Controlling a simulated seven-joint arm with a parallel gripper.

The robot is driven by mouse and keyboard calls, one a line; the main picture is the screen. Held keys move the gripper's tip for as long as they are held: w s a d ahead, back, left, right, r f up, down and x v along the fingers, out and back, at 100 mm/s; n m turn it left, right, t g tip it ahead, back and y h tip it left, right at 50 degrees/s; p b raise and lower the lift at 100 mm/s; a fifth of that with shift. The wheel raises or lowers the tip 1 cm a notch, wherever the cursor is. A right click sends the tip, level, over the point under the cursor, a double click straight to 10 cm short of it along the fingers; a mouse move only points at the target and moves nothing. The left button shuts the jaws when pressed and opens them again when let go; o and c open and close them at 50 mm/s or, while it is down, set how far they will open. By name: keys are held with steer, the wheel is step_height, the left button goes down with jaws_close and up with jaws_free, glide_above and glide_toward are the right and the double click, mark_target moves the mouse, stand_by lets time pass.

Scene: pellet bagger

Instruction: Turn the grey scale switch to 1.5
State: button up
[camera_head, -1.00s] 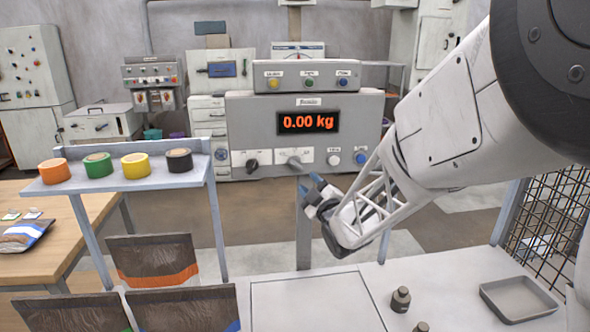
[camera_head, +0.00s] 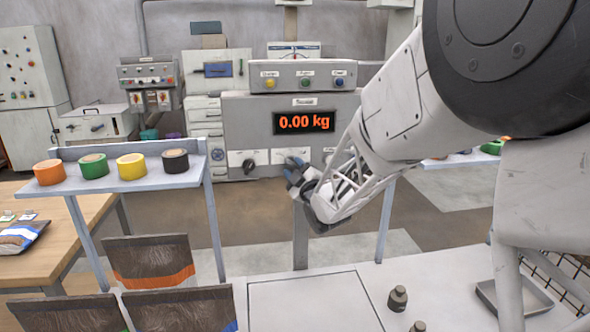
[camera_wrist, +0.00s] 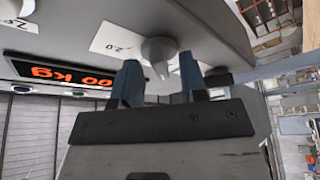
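My gripper (camera_wrist: 160,76) is open, with one blue finger on each side of the knob's tip. I cannot tell whether either finger touches it. In the head view my gripper (camera_head: 294,172) is in front of the panel's lower part and mostly hides the switch. The display (camera_head: 304,122) reads 0.00 kg.
A black knob (camera_head: 249,165) sits left of my gripper on the same panel. Yellow, green and blue buttons (camera_head: 307,82) line the box above. A shelf (camera_head: 135,181) with tape rolls stands at left, and small weights (camera_head: 397,297) are on the white table.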

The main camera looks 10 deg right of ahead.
steer(key=shift+w, duration=0.15)
steer(key=shift+c, duration=0.3)
jaws_close()
steer(key=shift+m, duration=0.5)
steer(key=m+h, duration=0.1)
steer(key=m+t, duration=0.1)
steer(key=m, duration=0.1)
steer(key=m+h, duration=0.1)
steer(key=m, duration=0.1)
steer(key=shift+a+t+h, duration=0.25)
steer(key=shift+t+h, duration=0.05)
steer(key=shift+t, duration=0.1)
steer(key=m+h, duration=0.2)
steer(key=m, duration=0.1)
steer(key=m+t+h, duration=0.1)
steer(key=m, duration=0.3)
steer(key=shift+a+m+h, duration=0.1)
steer(key=shift+m+h, duration=0.2)
steer(key=shift+h, duration=0.1)
